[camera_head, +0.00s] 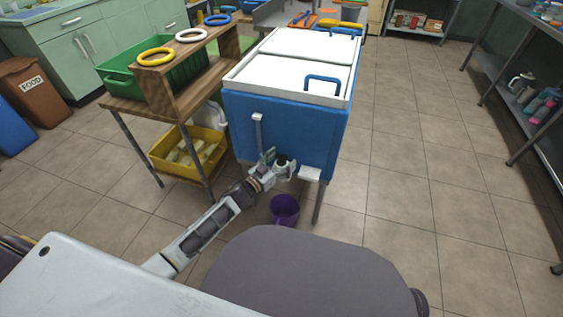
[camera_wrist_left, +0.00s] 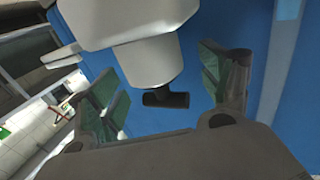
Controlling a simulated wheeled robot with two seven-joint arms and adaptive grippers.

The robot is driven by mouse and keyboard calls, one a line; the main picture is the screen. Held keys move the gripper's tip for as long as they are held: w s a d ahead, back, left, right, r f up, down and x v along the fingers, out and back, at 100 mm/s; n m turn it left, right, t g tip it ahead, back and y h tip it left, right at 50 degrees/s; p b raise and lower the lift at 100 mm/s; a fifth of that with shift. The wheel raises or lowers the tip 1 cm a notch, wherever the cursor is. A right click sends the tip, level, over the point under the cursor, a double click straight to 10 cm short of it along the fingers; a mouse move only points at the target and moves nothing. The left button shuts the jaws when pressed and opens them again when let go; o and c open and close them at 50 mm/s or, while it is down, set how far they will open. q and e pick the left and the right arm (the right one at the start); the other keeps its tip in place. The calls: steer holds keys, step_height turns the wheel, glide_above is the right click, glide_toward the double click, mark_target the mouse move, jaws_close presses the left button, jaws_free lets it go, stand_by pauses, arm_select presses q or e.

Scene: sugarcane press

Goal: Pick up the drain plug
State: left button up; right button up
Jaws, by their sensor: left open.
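The blue chest (camera_head: 285,135) with white lids stands ahead of me. In the left wrist view, a pale grey fitting (camera_wrist_left: 150,60) stands in front of its blue wall, with a short black piece at its end that looks like the drain plug (camera_wrist_left: 166,99). My left gripper (camera_head: 277,163) is at the chest's lower front. In the left wrist view, its green-padded fingers are spread apart, one on each side of the black piece, with gaps visible. In the head view the gripper partly hides the plug area. My right gripper is not in view.
A purple bucket (camera_head: 284,210) stands on the floor below the gripper. A wooden-topped rack (camera_head: 185,60) with a green crate and a yellow crate (camera_head: 213,160) stands left of the chest. A small white ledge (camera_head: 310,174) juts from the chest's front. Floor to the right is clear.

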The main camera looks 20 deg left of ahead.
arm_select(q)
steer(key=c, duration=1.1)
steer(key=shift+o, duration=0.2)
steer(key=shift+r, duration=0.25)
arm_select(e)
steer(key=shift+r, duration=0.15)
arm_select(q)
steer(key=shift+r+p, duration=0.4)
steer(key=shift+r, duration=0.1)
step_height(320, 180, up, 10)
steer(key=p, duration=0.4)
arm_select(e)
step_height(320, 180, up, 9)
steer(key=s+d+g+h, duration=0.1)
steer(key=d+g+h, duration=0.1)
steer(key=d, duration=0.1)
arm_select(q)
step_height(320, 180, up, 17)
steer(key=p, duration=0.5)
steer(key=shift+f+p, duration=0.2)
steer(key=shift+p, duration=0.2)
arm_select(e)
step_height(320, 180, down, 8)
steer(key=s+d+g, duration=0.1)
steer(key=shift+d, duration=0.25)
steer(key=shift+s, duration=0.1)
